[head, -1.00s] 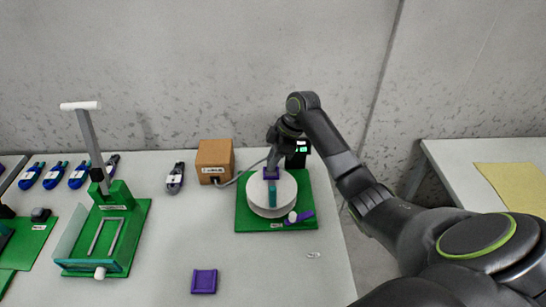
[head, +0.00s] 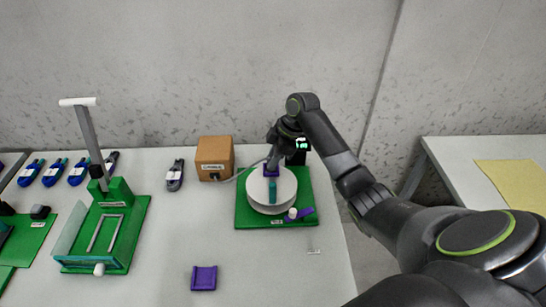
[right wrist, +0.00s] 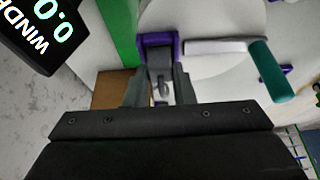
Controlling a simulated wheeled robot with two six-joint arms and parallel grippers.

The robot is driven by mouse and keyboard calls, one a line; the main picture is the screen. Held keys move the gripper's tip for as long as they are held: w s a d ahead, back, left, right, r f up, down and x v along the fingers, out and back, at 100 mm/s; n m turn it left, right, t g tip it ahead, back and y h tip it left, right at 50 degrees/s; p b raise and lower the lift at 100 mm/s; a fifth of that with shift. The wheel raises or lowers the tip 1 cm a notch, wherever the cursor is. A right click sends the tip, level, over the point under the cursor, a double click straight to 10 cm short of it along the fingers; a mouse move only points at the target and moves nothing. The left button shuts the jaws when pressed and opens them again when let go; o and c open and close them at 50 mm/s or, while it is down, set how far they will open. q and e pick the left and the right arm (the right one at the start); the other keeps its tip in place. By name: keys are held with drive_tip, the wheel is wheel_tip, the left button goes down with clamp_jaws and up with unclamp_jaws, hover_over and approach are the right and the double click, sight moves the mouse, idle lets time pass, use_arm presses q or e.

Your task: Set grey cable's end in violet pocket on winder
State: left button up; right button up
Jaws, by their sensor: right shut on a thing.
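The winder has a white drum (head: 286,190) on a green base (head: 245,215), with a teal handle (right wrist: 272,70) in the right wrist view. The violet pocket (head: 271,172) is at the drum's back edge; it also shows in the right wrist view (right wrist: 157,40). The grey cable (head: 242,174) runs from the cardboard box to my right gripper. My right gripper (head: 272,163) is shut on the cable's end, right at the pocket. In the right wrist view its fingers (right wrist: 160,88) hold a small grey piece. I cannot tell how deep the end sits. My left gripper is out of view.
The brown box (head: 215,157) stands left of the winder. A loose violet piece (head: 204,278) lies at the front. A green press-like stand (head: 130,225) and several blue connectors are at the left.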

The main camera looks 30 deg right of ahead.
drive_tip(key=shift+f, duration=0.5)
drive_tip(key=o, duration=1)
drive_tip(key=shift+o, duration=0.2)
drive_tip(key=shift+r, duration=0.1)
wheel_tip(320, 180, up, 8)
drive_tip(key=p, duration=0.8)
drive_tip(key=shift+s, duration=0.1)
